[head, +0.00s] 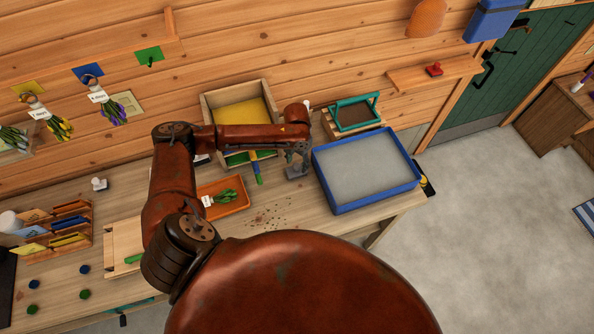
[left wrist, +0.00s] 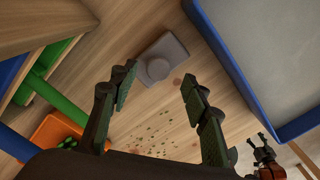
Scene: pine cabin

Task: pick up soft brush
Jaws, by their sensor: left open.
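I cannot make out a clear soft brush. A blue-and-green handle (head: 257,170) sticks out at the front of the wooden box; whether it belongs to a brush I cannot tell. My left gripper (head: 299,158) is open and empty above the table, between that box and the blue-rimmed tray. In the left wrist view its two fingers (left wrist: 158,85) stand apart, with a grey block with a round knob (left wrist: 165,60) on the table beyond them. The block (head: 296,172) is partly hidden by the gripper in the head view.
The wooden box (head: 207,110) stands left of the gripper and the blue-rimmed tray (head: 335,180) right. An orange tray (head: 238,206) with green leaves lies nearer. Dark crumbs (head: 268,219) are scattered on the tabletop. A teal-framed item (head: 354,112) stands behind the blue-rimmed tray.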

